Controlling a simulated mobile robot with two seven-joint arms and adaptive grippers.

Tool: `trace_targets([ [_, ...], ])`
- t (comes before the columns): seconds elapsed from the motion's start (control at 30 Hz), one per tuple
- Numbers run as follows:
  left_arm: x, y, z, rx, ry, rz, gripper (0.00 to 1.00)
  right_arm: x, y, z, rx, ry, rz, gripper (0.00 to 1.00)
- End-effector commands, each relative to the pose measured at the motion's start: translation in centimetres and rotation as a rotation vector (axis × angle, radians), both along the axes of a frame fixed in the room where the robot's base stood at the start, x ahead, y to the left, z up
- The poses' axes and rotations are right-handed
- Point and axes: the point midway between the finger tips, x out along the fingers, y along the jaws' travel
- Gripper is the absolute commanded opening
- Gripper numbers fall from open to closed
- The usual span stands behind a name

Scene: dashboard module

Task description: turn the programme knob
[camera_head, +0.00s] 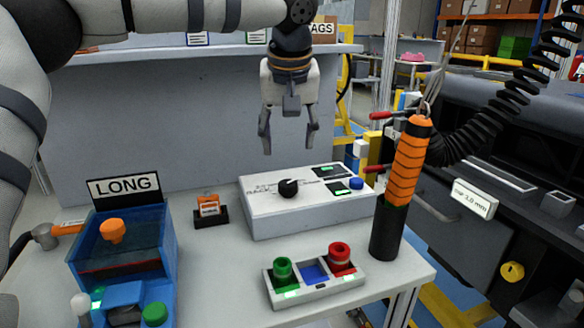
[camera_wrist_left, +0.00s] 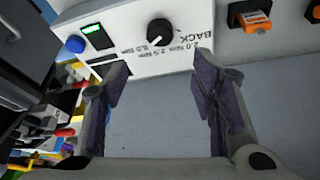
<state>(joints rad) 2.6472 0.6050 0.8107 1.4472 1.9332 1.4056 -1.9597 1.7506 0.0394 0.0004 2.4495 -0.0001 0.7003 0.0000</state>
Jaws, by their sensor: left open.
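The programme knob (camera_head: 288,188) is a round black knob on the top of a white control box (camera_head: 270,223). In the left wrist view the knob (camera_wrist_left: 160,32) shows a white pointer mark, with printed labels around it such as "BACK" and Nm values. My left gripper (camera_head: 288,146) hangs above and behind the box, pointing down, with its fingers apart and nothing between them. In the left wrist view the open fingers (camera_wrist_left: 160,85) frame a bare grey surface, with the knob beyond them. My right gripper is not in view.
An orange-and-black tool (camera_head: 408,165) stands upright right of the box, its coiled cable above. In front lies a tray (camera_head: 318,294) with green and red pieces. A blue "LONG" station (camera_head: 120,245) and a small orange item (camera_head: 208,207) are at left.

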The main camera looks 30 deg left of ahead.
Motion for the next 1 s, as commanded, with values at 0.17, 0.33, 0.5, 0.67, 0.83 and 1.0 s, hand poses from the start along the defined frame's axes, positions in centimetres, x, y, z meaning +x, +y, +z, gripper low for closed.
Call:
trace_targets([
  [0.17, 1.0, 0.7, -3.5, 0.002, 0.01, -0.001, 0.52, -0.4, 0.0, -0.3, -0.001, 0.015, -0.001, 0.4],
  [0.33, 2.4, 1.7, -7.7, 0.002, 0.01, 0.002, 0.52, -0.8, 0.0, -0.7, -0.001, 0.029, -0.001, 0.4],
  [0.5, 3.3, 2.3, -10.4, 0.003, 0.006, 0.001, 0.52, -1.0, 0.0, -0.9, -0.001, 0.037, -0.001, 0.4],
  [0.67, 3.7, 2.5, -11.1, 0.003, 0.002, 0.0, 0.52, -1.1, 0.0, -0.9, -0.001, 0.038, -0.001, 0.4],
  [0.83, 3.7, 2.6, -11.1, 0.003, 0.001, 0.0, 0.52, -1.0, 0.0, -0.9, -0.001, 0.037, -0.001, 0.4],
  [1.0, 3.7, 2.5, -11.0, 0.003, 0.001, 0.001, 0.23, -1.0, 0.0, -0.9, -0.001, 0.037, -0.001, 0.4],
])
